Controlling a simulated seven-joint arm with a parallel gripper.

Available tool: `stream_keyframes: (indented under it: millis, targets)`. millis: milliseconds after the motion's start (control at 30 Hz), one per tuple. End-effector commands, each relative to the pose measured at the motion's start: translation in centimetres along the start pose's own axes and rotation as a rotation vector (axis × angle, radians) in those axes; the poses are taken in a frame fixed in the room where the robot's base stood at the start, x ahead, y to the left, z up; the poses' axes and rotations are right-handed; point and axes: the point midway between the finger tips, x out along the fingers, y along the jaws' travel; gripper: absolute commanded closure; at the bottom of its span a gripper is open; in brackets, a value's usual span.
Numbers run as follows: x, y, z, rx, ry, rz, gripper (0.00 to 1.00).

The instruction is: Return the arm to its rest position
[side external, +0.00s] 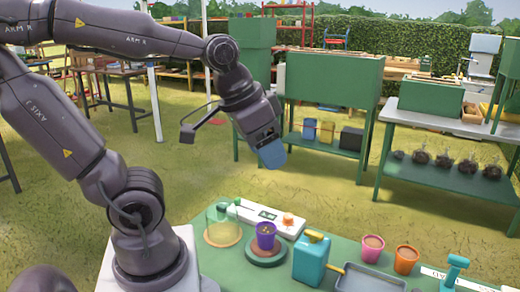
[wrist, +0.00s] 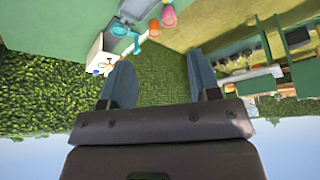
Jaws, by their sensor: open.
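My gripper (side external: 272,155) is raised in the air above and behind the green work table (side external: 212,262) in the side external view, with its fingers pointing down and slightly right. In the wrist view, my gripper (wrist: 161,80) shows two blue-grey fingers spread wide apart. Nothing is between them but distant grass. My arm is bent, with its forearm reaching right, high over the table. The gripper touches nothing that I can see.
On the table stand a purple pot (side external: 266,235) on a round base, a teal watering can (side external: 311,259), a pink pot (side external: 372,248), an orange pot (side external: 406,259) and a clear container (side external: 222,222). Green planters (side external: 333,78) stand behind. Air around the gripper looks clear.

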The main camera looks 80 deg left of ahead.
Motion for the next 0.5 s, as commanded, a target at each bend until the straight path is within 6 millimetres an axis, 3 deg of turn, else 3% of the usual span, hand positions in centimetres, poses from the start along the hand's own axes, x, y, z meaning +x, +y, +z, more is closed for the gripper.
stream_keyframes:
  millis: [133,500]
  targets:
    - [-1.4,2.4,1.0,0.083,0.057,0.026,0.44]
    - [-1.6,2.7,1.2,0.094,0.066,0.030,0.44]
